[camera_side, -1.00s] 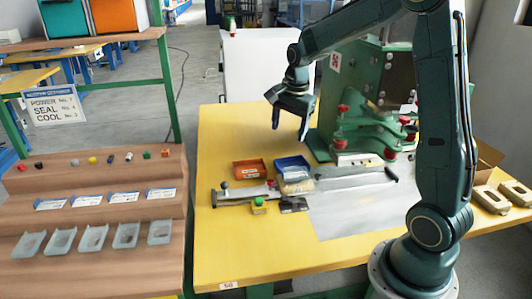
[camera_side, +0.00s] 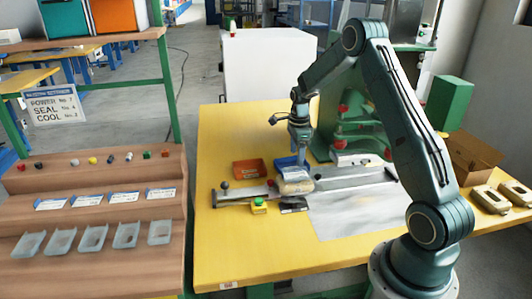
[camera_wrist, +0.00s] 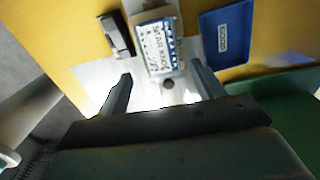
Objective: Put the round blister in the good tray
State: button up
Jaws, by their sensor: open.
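The blue good tray (camera_side: 287,161) sits near the middle of the yellow table; in the wrist view its label reads "GOOD" (camera_wrist: 228,38). A clear, beige-looking pack (camera_side: 295,187) lies in front of the tray. In the wrist view a printed card pack (camera_wrist: 157,45) lies left of the tray, ahead of the fingertips; I cannot tell if its blister is round. My gripper (camera_side: 301,160) is low over the tray area, fingers down, hiding part of the tray. In the wrist view my gripper (camera_wrist: 160,80) is open, with nothing held between its fingers.
An orange-red tray (camera_side: 249,169) is left of the blue tray. A green press (camera_side: 350,135) stands behind to the right. The grey sheet (camera_side: 350,220) is clear.

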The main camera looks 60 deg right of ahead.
aim_at(295, 174)
jog(key=shift+f, duration=0.2)
jog(key=shift+f, duration=3.3)
jog(key=shift+c, duration=0.2)
jog(key=c, duration=0.5)
jog(key=shift+c, duration=0.2)
jog(key=shift+r, duration=0.2)
jog(key=shift+r, duration=2.1)
jog(key=shift+r, duration=0.15)
